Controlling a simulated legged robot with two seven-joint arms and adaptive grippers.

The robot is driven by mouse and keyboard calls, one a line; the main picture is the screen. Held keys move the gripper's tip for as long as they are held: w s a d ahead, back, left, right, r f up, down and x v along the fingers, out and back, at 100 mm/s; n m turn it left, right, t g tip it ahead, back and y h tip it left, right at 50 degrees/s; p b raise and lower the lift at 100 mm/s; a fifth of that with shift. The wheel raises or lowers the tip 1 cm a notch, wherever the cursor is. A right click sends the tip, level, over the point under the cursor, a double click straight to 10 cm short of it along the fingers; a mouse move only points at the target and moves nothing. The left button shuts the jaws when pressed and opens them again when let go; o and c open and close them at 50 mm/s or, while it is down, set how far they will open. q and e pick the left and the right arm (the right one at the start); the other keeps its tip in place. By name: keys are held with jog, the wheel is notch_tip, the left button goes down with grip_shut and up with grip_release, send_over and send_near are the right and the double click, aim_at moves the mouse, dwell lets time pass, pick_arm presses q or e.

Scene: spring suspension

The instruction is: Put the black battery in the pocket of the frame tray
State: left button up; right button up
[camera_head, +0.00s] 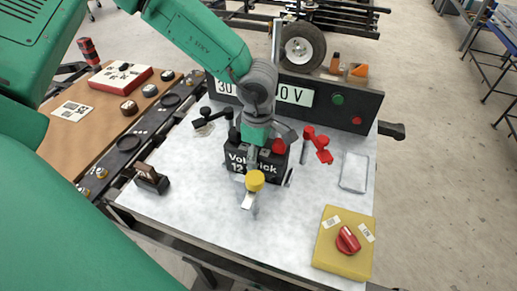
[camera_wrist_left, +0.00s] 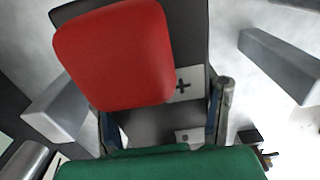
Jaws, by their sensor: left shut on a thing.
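The black battery (camera_head: 262,166), marked "Volbrick 12", is upright near the middle of the white work surface. It has a red terminal cap (camera_head: 279,146). My left gripper (camera_head: 257,150) reaches down from above and is shut on the battery's top. In the left wrist view the red cap (camera_wrist_left: 115,55) and a plus label (camera_wrist_left: 184,84) lie close in front of the gripper. Light grey blocks stand on either side of the battery there. The frame tray and its pocket are mostly hidden by the battery and arm; I cannot tell whether the battery is seated.
A yellow knob (camera_head: 255,181) on a metal clamp stands in front of the battery. Black (camera_head: 208,117) and red (camera_head: 319,146) cable clamps flank it. A yellow switch box (camera_head: 343,243) is at front right, a dark panel (camera_head: 330,100) behind.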

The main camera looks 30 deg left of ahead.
pick_arm(q)
jog(key=shift+w+d+r, duration=0.1)
jog(key=shift+r, duration=0.05)
jog(key=o, duration=1.7)
notch_tip(320, 180, up, 12)
jog(key=p, duration=0.4)
